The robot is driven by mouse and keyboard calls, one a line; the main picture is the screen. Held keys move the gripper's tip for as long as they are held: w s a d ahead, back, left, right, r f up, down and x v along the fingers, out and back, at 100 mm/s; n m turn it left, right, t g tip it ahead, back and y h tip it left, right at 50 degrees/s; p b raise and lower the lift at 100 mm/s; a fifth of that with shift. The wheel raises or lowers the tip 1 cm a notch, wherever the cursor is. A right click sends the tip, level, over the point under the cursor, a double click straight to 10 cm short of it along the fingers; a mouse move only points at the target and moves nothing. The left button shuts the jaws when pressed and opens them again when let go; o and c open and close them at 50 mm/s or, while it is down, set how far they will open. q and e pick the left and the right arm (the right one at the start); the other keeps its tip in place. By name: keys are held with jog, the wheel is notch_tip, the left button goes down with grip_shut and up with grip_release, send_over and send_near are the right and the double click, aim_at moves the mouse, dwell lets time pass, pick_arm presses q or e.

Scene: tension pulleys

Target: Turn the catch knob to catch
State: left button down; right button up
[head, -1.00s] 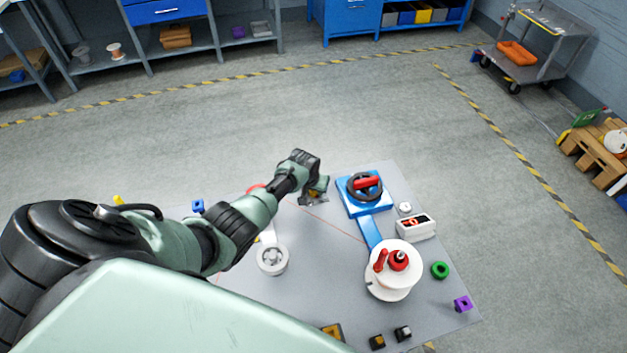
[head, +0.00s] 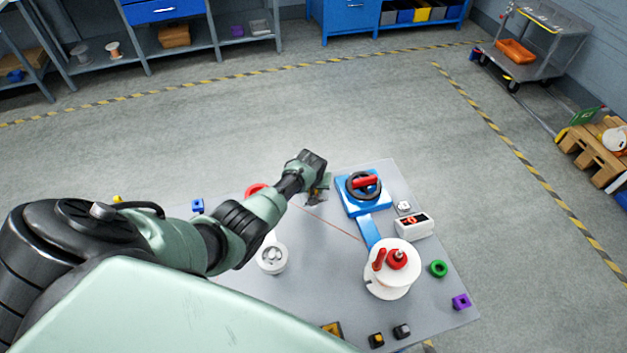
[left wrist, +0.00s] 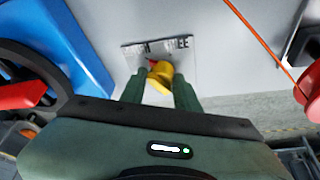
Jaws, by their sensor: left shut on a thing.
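My left gripper (head: 317,196) is over the table next to the blue base of the black handwheel. In the left wrist view its two green fingers (left wrist: 159,97) are shut on the yellow catch knob (left wrist: 160,76). The knob has a small red part at its top left. Behind it is a grey label plate (left wrist: 157,46) with words partly hidden; only letters like "H" and "EE" can be read. The knob's exact pointing is hard to tell. In the head view the knob is hidden by the gripper. My right gripper is not in view.
The blue base (head: 352,206) with the black handwheel (head: 350,191) and red grip stands right of the gripper. A white spool (head: 388,285) and a white pulley (head: 271,258) stand nearer. A thin orange line (head: 340,227) crosses the table. Small blocks lie near the front edge.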

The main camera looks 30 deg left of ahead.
pick_arm(q)
jog(key=shift+a+r, duration=0.1)
jog(key=shift+a, duration=0.15)
dwell(0.3)
jog(key=c, duration=1.1)
grip_release()
jog(key=shift+d, duration=0.1)
jog(key=shift+s+r, duration=0.1)
jog(key=shift+r, duration=0.1)
jog(key=p+v, duration=0.1)
jog(key=v, duration=0.4)
jog(key=shift+s+r+p, duration=0.15)
jog(key=shift+r+p, duration=0.05)
jog(key=shift+p, duration=0.15)
jog(key=shift+v, duration=0.85)
